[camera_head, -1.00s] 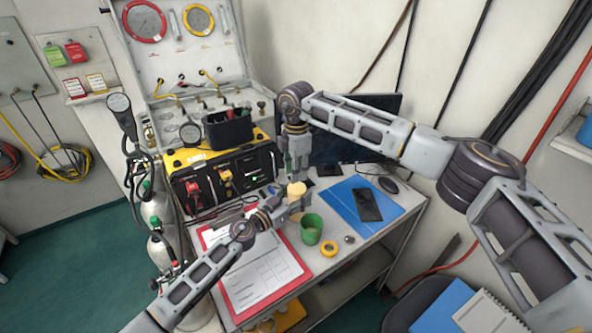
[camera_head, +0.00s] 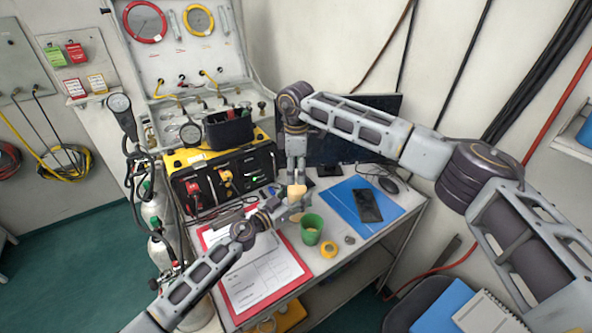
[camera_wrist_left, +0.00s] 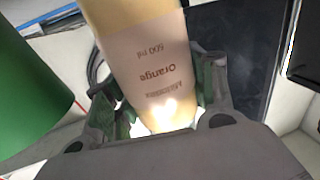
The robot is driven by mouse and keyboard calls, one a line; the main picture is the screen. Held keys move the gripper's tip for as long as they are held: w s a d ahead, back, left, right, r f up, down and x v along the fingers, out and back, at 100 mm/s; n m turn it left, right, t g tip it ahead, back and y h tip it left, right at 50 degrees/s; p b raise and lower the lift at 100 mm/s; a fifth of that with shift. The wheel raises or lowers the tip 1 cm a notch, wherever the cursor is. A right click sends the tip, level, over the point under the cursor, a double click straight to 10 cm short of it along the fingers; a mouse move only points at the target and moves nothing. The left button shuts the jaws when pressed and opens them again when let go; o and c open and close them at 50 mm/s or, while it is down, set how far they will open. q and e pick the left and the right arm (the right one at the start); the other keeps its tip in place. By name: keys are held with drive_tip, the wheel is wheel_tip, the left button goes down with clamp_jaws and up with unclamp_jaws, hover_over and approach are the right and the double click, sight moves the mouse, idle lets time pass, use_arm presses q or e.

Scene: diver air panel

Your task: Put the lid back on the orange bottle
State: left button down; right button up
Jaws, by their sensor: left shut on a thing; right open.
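The orange bottle (camera_head: 297,191) is pale yellow-orange and stands above the desk front. In the left wrist view the bottle (camera_wrist_left: 140,25) has a white label reading "Orange 500 ml". My left gripper (camera_head: 293,204) is shut on the bottle, its fingers on either side of it in the wrist view. My right gripper (camera_head: 297,172) points down directly over the bottle's top and is open. The bottle's top is partly hidden by it, so I cannot tell whether they touch. I cannot make out the lid for sure; a small grey round piece (camera_head: 349,240) lies on the desk.
A green cup (camera_head: 311,229) stands close right of the bottle. A yellow ring (camera_head: 329,249) lies in front of it. A phone (camera_head: 367,205) lies on a blue folder (camera_head: 344,198). A red clipboard (camera_head: 232,308) lies left; the black-yellow air panel (camera_head: 262,160) stands behind.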

drive_tip(key=shift+r, duration=0.1)
wheel_tip(320, 180, up, 12)
idle(0.9)
use_arm(q)
drive_tip(key=shift+c, duration=2.2)
unclamp_jaws()
drive_tip(key=shift+a, duration=0.1)
drive_tip(key=shift+v, duration=5.95)
drive_tip(key=shift+s+a, duration=0.1)
use_arm(e)
drive_tip(key=shift+s+a, duration=0.1)
drive_tip(key=shift+s, duration=0.05)
